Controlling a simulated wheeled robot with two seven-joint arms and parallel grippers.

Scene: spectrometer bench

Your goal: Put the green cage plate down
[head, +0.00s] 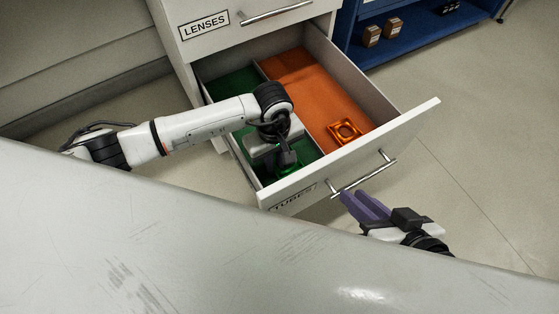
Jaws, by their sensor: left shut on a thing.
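My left gripper (284,158) reaches down into the open drawer, over the green-floored compartment on the left. It is shut on the green cage plate (287,171), low in the front part of that compartment. The gripper hides much of the plate, and I cannot tell whether the plate touches the floor. My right gripper (354,196), with purple fingers, is outside the drawer by its front handle. Its fingers look slightly apart with nothing between them.
The drawer (386,119) has a divider and an orange-floored compartment (300,82) holding an orange cage plate (345,131). A metal handle (365,174) is on its front. The LENSES drawer (204,26) above is shut. A blue shelf (422,36) with small boxes stands behind.

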